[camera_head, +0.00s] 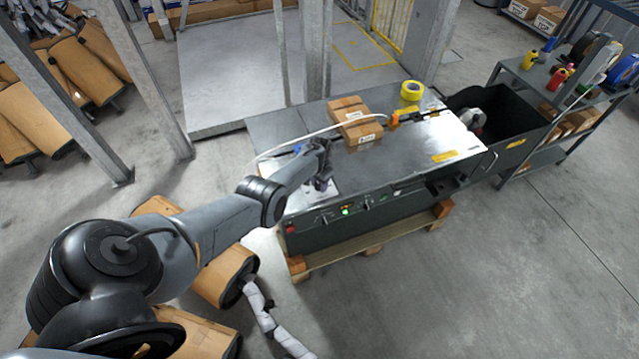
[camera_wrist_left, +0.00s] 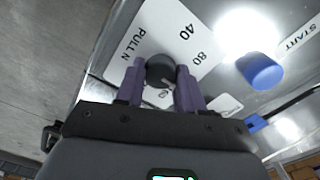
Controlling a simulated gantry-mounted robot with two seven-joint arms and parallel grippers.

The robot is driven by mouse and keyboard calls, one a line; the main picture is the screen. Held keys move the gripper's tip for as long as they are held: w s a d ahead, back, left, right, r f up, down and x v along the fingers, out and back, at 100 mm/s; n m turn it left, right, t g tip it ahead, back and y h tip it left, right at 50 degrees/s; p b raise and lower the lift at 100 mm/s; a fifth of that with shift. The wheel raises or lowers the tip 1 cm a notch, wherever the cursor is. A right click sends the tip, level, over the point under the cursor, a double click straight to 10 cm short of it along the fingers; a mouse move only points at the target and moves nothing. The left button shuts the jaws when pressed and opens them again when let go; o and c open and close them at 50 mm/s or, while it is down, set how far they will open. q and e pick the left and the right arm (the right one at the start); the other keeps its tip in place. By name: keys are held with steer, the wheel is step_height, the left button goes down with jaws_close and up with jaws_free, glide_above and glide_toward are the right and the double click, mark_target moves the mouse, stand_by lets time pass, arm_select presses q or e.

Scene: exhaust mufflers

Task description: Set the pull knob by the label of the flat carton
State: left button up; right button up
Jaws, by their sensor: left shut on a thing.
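The pull knob (camera_wrist_left: 160,69) is a round black knob with a pale pointer line, on a white dial plate (camera_wrist_left: 186,28) marked "PULL N", 40 and 80. My left gripper (camera_wrist_left: 160,80) has its purple fingers shut on both sides of the knob. In the head view my left gripper (camera_head: 322,180) is at the left end of the machine top and hides the knob. A flat brown carton (camera_head: 349,106) lies on the machine top to its right. Its white label (camera_head: 366,138) is on the side facing me and too small to read. My right gripper is not in view.
A blue button (camera_wrist_left: 260,71) sits beside the dial, close to the fingers, near a START marking. A white strap (camera_head: 290,144) crosses the machine top (camera_head: 410,148) by the carton. Metal posts rise behind the machine's left end.

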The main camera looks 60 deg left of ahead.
arm_select(q)
steer(key=n, duration=0.4)
steer(key=shift+n, duration=0.3)
steer(key=n, duration=0.4)
steer(key=shift+n, duration=0.3)
steer(key=n+b, duration=0.1)
steer(key=n, duration=0.4)
steer(key=shift+s+f, duration=0.1)
steer(key=shift+n+b, duration=0.55)
steer(key=shift+n, duration=1.25)
steer(key=shift+s, duration=0.1)
steer(key=o, duration=1)
steer(key=shift+o, duration=0.2)
